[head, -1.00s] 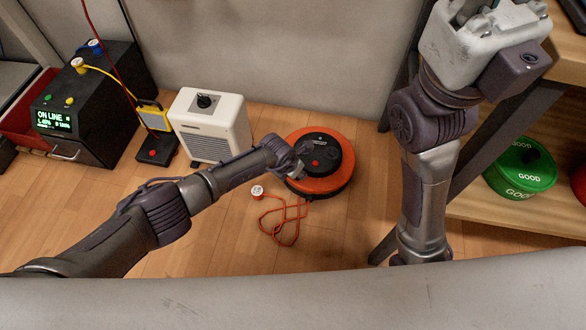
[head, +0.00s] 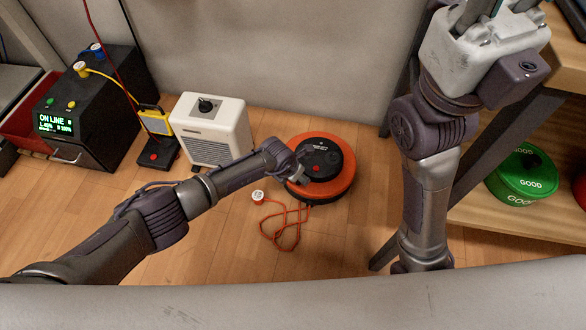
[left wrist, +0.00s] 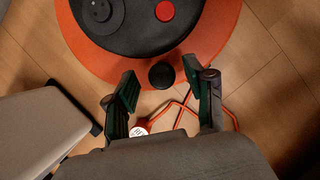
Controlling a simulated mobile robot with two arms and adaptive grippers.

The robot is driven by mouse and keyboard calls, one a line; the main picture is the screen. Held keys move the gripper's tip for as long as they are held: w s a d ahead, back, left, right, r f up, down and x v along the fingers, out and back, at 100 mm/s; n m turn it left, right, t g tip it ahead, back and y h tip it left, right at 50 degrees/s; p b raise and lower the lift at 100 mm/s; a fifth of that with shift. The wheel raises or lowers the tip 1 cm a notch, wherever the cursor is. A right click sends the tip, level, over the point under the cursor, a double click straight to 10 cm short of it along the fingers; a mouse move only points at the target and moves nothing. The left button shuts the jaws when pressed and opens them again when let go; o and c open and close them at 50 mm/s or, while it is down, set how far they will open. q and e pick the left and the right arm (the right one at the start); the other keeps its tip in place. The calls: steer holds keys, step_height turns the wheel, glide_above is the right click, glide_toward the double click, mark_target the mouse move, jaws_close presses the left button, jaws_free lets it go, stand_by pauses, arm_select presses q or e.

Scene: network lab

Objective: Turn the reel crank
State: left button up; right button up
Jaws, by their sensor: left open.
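The cable reel, an orange drum with a black top (head: 322,150), lies on the floor in the head view. It also fills the top of the left wrist view as an orange disc (left wrist: 232,25) with a black centre and a red button. A round black crank knob (left wrist: 162,75) shows at its near edge there. My left gripper (head: 302,172) is over the reel's left side. Its fingers (left wrist: 160,83) are open, with the knob between them in the picture; I cannot tell if they touch it. My right gripper (head: 482,10) is raised at top right, its fingertips cut off.
An orange cable with a white plug (head: 257,196) lies on the floor before the reel. A white heater-like box (head: 211,125) and a black power unit (head: 100,120) stand to the left. A wooden shelf (head: 520,215) with a green reel (head: 520,176) is at right.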

arm_select(q)
steer(key=v, duration=1.1)
steer(key=shift+r, duration=0.25)
